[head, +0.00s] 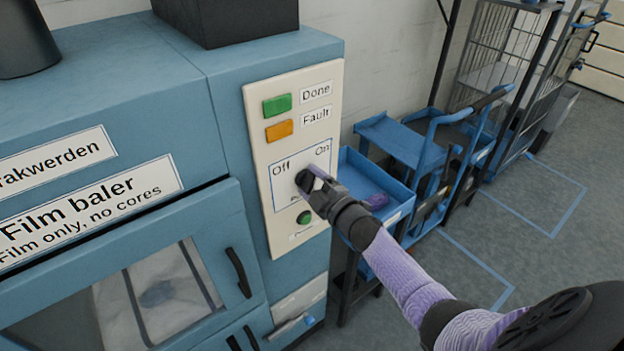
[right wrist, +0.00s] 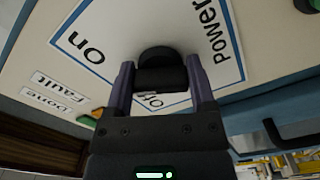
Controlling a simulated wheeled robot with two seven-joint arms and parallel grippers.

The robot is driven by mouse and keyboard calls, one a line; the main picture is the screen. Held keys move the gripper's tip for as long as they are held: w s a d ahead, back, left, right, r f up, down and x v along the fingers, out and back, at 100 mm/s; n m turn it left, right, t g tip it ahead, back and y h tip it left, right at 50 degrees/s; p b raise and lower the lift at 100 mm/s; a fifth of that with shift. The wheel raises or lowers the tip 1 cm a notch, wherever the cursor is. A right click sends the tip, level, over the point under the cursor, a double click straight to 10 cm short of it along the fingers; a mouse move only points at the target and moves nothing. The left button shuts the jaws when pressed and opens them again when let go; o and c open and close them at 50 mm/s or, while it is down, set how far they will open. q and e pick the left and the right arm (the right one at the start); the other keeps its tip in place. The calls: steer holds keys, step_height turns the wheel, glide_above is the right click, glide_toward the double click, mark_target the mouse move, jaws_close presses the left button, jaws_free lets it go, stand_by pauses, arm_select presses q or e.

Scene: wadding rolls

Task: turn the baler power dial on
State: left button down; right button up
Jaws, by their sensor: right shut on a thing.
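The film baler (head: 130,90) is a blue cabinet with a cream control panel (head: 262,160) on its right side. The black power dial (head: 302,181) sits between the "Off" and "On" labels inside a blue outline. It also shows in the right wrist view (right wrist: 160,56), between my fingers. My right gripper (head: 312,178) is shut on the dial, with a finger on each side of it. Its fingers partly hide the dial, and I cannot tell which label the dial points to. My left gripper is not in view.
A green "Done" lamp (head: 277,104) and an orange "Fault" lamp (head: 279,131) are above the dial. A round green button (head: 304,217) is below it. Blue carts (head: 400,140) stand right of the baler. A door handle (head: 238,272) sticks out at lower left.

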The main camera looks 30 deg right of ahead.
steer(key=m, duration=0.2)
steer(key=shift+f+m, duration=0.1)
steer(key=shift+m, duration=0.2)
steer(key=shift+m+p, duration=0.35)
steer(key=shift+m, duration=0.05)
steer(key=shift+m, duration=0.3)
steer(key=o, duration=1.1)
steer(key=shift+c, duration=0.2)
steer(key=shift+o, duration=0.7)
steer(key=s+p, duration=0.2)
steer(key=s, duration=0.8)
steer(key=shift+d, duration=0.35)
